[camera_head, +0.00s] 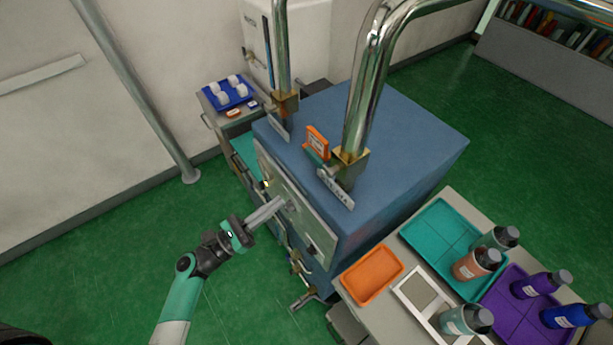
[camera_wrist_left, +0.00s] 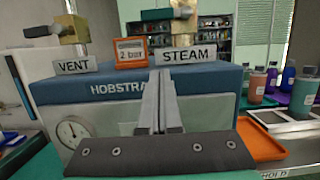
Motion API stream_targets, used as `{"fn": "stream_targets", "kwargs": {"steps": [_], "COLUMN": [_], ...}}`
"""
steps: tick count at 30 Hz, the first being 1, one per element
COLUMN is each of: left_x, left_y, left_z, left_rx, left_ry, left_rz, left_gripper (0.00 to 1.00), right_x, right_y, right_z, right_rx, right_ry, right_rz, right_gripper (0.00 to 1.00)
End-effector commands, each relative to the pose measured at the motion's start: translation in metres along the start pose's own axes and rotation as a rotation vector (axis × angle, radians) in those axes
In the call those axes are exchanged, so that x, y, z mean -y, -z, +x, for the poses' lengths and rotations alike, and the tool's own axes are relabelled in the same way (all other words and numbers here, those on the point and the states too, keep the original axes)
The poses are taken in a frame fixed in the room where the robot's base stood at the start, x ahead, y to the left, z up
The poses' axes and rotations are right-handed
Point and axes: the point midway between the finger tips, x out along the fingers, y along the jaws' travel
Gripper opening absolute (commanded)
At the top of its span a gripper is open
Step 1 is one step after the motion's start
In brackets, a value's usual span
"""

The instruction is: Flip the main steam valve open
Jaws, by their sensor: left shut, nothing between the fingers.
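The steam valve is a brass block (camera_head: 350,168) at the foot of a thick chrome pipe on the blue cabinet top. Its STEAM plate (camera_head: 335,188) stands in front; the plate also shows in the left wrist view (camera_wrist_left: 188,56), with the brass valve (camera_wrist_left: 183,24) behind it. My left gripper (camera_head: 284,204) is shut and empty, in front of the cabinet's front panel and below the STEAM plate. In the left wrist view its fingers (camera_wrist_left: 160,76) point towards the cabinet. My right gripper is not in view.
The brass vent valve (camera_head: 285,103) with its own pipe stands farther back. An orange "2 bar" sign (camera_head: 317,143) sits between the valves. A side table holds an orange tray (camera_head: 372,274), a teal tray (camera_head: 425,228) and several bottles.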

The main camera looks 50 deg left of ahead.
Motion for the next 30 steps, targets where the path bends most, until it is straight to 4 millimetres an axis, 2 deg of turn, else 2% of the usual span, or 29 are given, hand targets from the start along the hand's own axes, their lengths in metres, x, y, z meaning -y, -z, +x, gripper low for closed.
{"fn": "stream_targets", "kwargs": {"steps": [7,11,14,24,25,27,30], "left_x": [0.001,0.001,0.002,0.002,0.002,0.002,0.002], "left_y": [-0.002,-0.002,-0.003,-0.003,-0.006,-0.025,-0.035], "left_z": [0.002,0.012,0.028,0.102,0.107,0.108,0.11], "left_rx": [0.001,0.002,0.002,0.003,0.003,0.002,0.001], "left_ry": [0.003,0.006,0.009,0.008,0.007,0.004,0.004], "left_rz": [0.002,0.003,0.003,0.003,0.003,0.004,0.004], "left_gripper": [0.0,0.0,0.0,0.0,0.0,0.0,0.0], "right_x": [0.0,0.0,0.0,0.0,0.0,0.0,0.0], "right_y": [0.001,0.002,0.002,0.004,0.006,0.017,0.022], "right_z": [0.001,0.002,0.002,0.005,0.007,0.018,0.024], "right_rx": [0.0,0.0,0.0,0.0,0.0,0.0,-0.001], "right_ry": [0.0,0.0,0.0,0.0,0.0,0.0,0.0], "right_rz": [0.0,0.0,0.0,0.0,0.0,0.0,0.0], "right_gripper": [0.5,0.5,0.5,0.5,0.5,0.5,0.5]}}
